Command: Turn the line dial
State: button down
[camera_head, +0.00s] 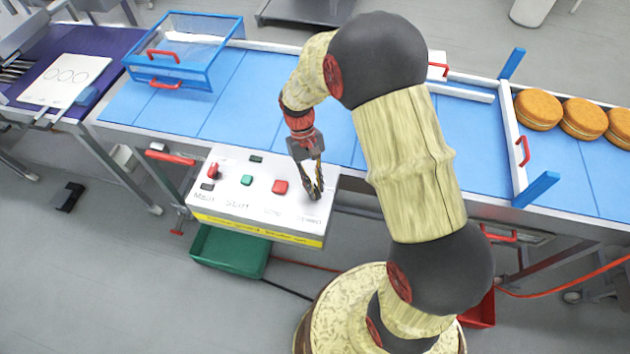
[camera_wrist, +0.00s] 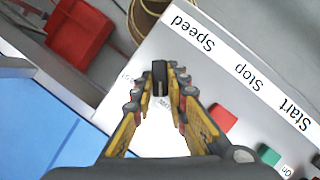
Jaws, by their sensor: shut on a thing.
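The line dial, a small black knob (camera_wrist: 160,78), stands on the white control panel by the "Speed" label. My gripper (camera_wrist: 159,88) reaches down over it with a finger on each side, shut on the dial. The red stop button (camera_head: 280,187) is left of the gripper, and the green start button (camera_head: 246,180) is farther left.
A red switch (camera_head: 213,170) is at the panel's left. The blue conveyor (camera_head: 250,100) runs behind the panel, with a blue guard frame (camera_head: 215,75) at left and filled rounds (camera_head: 582,118) at right. A green bin (camera_head: 230,252) sits below the panel.

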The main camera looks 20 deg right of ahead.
jog(key=shift+a+n+t+h+p, duration=0.15)
jog(key=shift+n+h+p, duration=0.3)
jog(key=shift+n, duration=0.65)
jog(key=shift+n+t+h+p, duration=0.15)
jog(key=shift+n+h+p, duration=0.25)
jog(key=shift+n, duration=0.7)
jog(key=c, duration=1.8)
grip_release()
jog(key=shift+o, duration=0.2)
jog(key=shift+r, duration=0.1)
jog(key=v, duration=1.1)
jog(key=shift+w+r, duration=0.25)
jog(key=shift+r, duration=0.1)
jog(key=shift+a, duration=0.1)
